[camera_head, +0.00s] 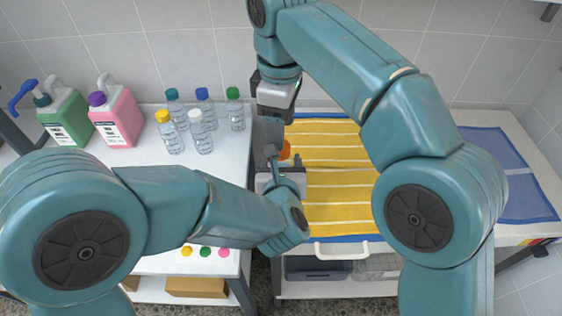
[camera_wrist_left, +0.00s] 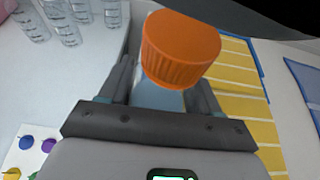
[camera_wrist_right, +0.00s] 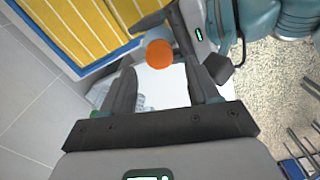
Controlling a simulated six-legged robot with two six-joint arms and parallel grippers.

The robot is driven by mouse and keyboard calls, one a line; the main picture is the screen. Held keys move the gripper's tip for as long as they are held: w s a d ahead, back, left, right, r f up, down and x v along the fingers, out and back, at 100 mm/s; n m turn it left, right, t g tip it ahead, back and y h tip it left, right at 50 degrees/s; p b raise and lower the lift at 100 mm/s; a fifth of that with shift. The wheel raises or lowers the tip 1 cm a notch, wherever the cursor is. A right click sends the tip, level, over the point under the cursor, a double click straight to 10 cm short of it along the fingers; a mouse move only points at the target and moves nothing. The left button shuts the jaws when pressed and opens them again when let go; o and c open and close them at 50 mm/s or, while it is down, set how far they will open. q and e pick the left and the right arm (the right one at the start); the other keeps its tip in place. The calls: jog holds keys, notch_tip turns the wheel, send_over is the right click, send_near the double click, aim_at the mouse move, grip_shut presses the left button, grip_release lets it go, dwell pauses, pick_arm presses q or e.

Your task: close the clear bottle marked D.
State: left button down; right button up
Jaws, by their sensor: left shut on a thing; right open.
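A clear bottle (camera_wrist_left: 158,97) with an orange cap (camera_wrist_left: 180,48) stands between the fingers of my left gripper (camera_wrist_left: 160,88), which is shut on it. The cap also shows in the head view (camera_head: 285,150), beside the yellow striped towel. I cannot tell whether the cap is tight, and the bottle's letter is hidden. My right gripper (camera_head: 271,125) is above the bottle, pointing down, open and empty. In the right wrist view the cap (camera_wrist_right: 159,53) lies between and beyond its open fingers, apart from them.
Several capped clear bottles (camera_head: 203,135) stand on the white table at left, with green (camera_head: 66,118) and pink (camera_head: 116,118) jugs. A yellow striped towel (camera_head: 335,190) lies right of the grippers, with a blue towel (camera_head: 490,165) farther right. Coloured dots (camera_head: 205,252) mark the table's front.

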jog(key=shift+c, duration=1.3)
notch_tip(320, 180, up, 2)
jog(key=shift+w+a+r+n, duration=0.1)
jog(key=shift+r+n, duration=0.15)
jog(key=shift+n, duration=0.95)
jog(key=shift+r+n, duration=0.4)
jog(key=shift+r, duration=0.05)
jog(key=shift+f, duration=0.1)
jog(key=shift+f, duration=3.9)
